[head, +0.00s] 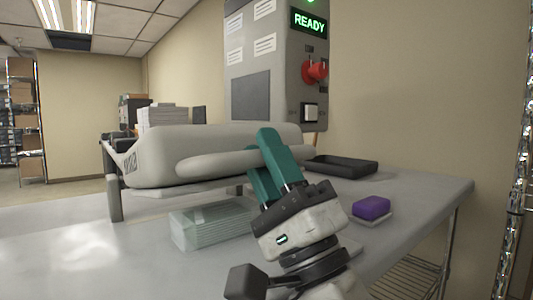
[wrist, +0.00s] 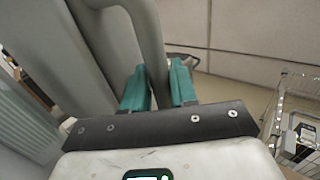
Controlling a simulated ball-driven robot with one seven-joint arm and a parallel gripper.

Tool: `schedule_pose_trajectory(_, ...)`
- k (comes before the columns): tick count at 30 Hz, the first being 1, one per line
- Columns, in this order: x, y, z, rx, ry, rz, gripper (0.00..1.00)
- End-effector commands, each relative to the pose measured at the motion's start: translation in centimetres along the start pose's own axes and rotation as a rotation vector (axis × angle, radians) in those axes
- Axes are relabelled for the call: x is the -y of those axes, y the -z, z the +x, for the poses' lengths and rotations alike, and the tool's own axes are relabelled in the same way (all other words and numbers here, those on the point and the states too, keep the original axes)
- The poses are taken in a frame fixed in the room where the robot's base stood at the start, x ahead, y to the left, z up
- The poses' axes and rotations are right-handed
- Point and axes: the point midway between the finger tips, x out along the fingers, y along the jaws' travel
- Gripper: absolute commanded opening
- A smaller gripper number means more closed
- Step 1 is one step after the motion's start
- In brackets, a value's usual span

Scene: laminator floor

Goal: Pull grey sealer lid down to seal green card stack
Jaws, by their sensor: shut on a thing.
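The grey sealer lid (head: 150,160) is raised and sits nearly level above the table, with a long grey handle bar (head: 215,161) along its front. In the wrist view the lid (wrist: 60,40) fills the upper left and the bar (wrist: 150,40) runs between my teal fingers. My gripper (head: 262,156) is shut on the bar near its right end; it also shows in the wrist view (wrist: 158,80). The pale green card stack (head: 212,224) lies on the table below the lid, with a clear gap between them. Part of the stack's right side is close to my gripper.
A purple block (head: 371,206) on a pale pad lies right of my gripper. A black tray (head: 342,166) is behind it. A grey control box (head: 275,85) with a lit READY sign and red knob stands at the back. The table's front left is clear.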

Motion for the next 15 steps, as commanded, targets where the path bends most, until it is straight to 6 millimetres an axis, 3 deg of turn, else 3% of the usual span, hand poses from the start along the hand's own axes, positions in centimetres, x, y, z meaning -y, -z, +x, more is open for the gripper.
schedule_pose_trajectory(11,-0.43,0.04,-0.1,0.0,-0.009,0.0,0.0)
schedule_pose_trajectory(12,-0.43,0.04,-0.1,0.0,-0.009,0.0,0.31)
schedule_pose_trajectory(15,-0.38,0.04,-0.1,0.0,-0.008,0.0,0.4)
